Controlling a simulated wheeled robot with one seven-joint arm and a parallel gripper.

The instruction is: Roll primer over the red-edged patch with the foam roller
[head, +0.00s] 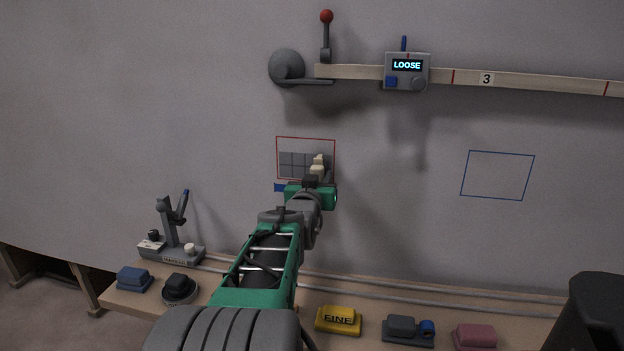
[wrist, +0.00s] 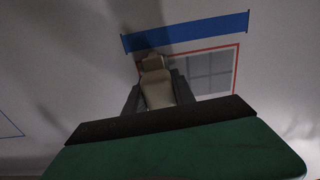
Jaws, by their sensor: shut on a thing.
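The red-edged patch (head: 306,139) is on the grey wall, with grey squares inside it. It also shows in the wrist view (wrist: 238,70), partly hidden by my gripper and the held tool. My gripper (head: 317,179) is in front of the patch's lower right part. In the wrist view my gripper (wrist: 158,98) is shut on a beige tool (wrist: 157,87), one dark finger on each side. I cannot make out a foam roller on this tool, nor whether it touches the wall. A blue strip (wrist: 190,31) runs along one edge of the patch, just outside it.
A blue-edged outline (head: 497,175) is on the wall to the right. Above, a wooden rail (head: 540,84) carries a box (head: 407,71) reading LOOSE, beside a red-knobbed lever (head: 326,35). The bench (head: 376,302) below holds several blocks, including a yellow one (head: 339,320).

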